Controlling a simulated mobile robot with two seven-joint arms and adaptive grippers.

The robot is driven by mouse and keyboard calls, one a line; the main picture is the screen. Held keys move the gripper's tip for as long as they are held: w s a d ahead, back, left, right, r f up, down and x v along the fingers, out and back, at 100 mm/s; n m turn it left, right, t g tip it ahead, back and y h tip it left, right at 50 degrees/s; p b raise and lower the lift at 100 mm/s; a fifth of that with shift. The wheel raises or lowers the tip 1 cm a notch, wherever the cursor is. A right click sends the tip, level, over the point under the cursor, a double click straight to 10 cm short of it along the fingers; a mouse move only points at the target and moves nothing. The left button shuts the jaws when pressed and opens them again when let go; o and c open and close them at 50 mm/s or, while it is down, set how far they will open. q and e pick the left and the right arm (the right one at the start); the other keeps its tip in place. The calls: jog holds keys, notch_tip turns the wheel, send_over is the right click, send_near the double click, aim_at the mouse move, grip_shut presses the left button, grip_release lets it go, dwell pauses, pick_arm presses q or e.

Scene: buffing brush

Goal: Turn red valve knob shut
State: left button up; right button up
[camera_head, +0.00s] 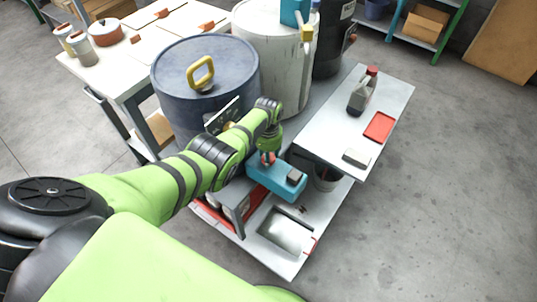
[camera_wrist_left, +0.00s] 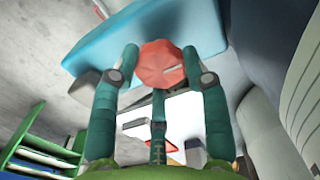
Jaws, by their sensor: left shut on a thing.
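The red valve knob (camera_wrist_left: 160,63) is a faceted red cap in the middle of the left wrist view. It sits against a light blue box-like body (camera_wrist_left: 95,45). In the head view the knob (camera_head: 268,158) is a small red spot on top of the teal box (camera_head: 277,180), mostly hidden by my fingers. My left gripper (camera_wrist_left: 162,70) has green fingers on both sides of the knob and a third finger below, and is shut on it. In the head view the left gripper (camera_head: 269,154) points down at the box. My right gripper is not in view.
A dark blue drum (camera_head: 205,85) with a yellow handle and a white drum (camera_head: 268,50) stand behind my arm. A grey shelf (camera_head: 345,115) to the right carries a dark bottle (camera_head: 362,95), a red tray (camera_head: 379,127) and a grey block (camera_head: 356,157). Open floor lies right.

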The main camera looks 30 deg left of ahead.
pick_arm(q)
jog(key=shift+s+f, duration=0.1)
jog(key=o, duration=1.1)
jog(key=shift+o, duration=0.2)
